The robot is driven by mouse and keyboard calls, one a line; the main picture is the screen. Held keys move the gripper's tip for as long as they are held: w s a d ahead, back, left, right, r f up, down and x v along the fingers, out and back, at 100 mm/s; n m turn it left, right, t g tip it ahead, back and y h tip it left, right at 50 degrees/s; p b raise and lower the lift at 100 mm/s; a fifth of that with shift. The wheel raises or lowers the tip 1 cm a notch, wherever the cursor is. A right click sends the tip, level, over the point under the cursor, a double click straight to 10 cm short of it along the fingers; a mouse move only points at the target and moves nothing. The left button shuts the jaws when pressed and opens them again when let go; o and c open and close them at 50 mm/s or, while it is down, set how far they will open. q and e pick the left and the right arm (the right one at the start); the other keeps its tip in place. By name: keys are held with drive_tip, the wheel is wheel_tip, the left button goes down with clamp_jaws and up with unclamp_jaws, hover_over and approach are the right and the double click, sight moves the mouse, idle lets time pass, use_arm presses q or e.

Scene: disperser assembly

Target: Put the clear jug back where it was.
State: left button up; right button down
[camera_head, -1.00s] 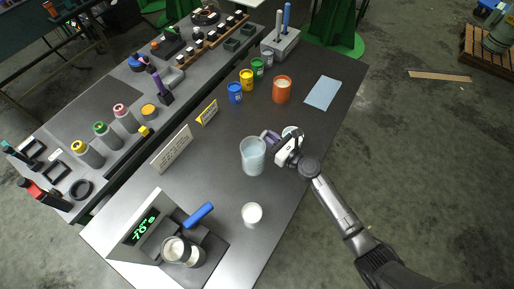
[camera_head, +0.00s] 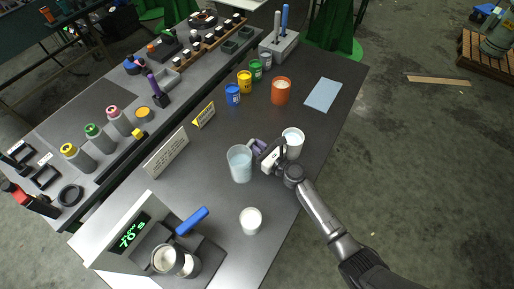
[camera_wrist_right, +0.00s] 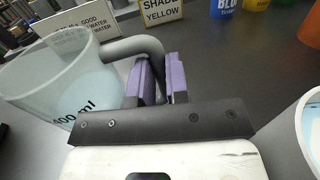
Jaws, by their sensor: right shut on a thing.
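The clear jug (camera_head: 239,164) stands upright on the grey bench in the head view, with pale liquid in it. In the right wrist view the jug (camera_wrist_right: 62,78) is at the left, and its grey handle reaches between my purple finger pads. My right gripper (camera_head: 262,153) is shut on that handle from the jug's right side. It also shows close up in the wrist view (camera_wrist_right: 157,82). I cannot tell whether the jug's base touches the bench. My left gripper is not in view.
A white cup (camera_head: 293,143) stands close to the right of my right gripper. Another white cup (camera_head: 250,221) is nearer the front. Paint cans, an orange pot (camera_head: 281,92) and a blue sheet (camera_head: 323,95) lie farther back. Signs (camera_head: 165,153) stand left.

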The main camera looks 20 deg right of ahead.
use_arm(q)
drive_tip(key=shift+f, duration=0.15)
use_arm(e)
drive_tip(key=shift+f, duration=0.1)
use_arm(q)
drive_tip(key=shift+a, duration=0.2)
use_arm(e)
drive_tip(key=c, duration=1.1)
unclamp_jaws()
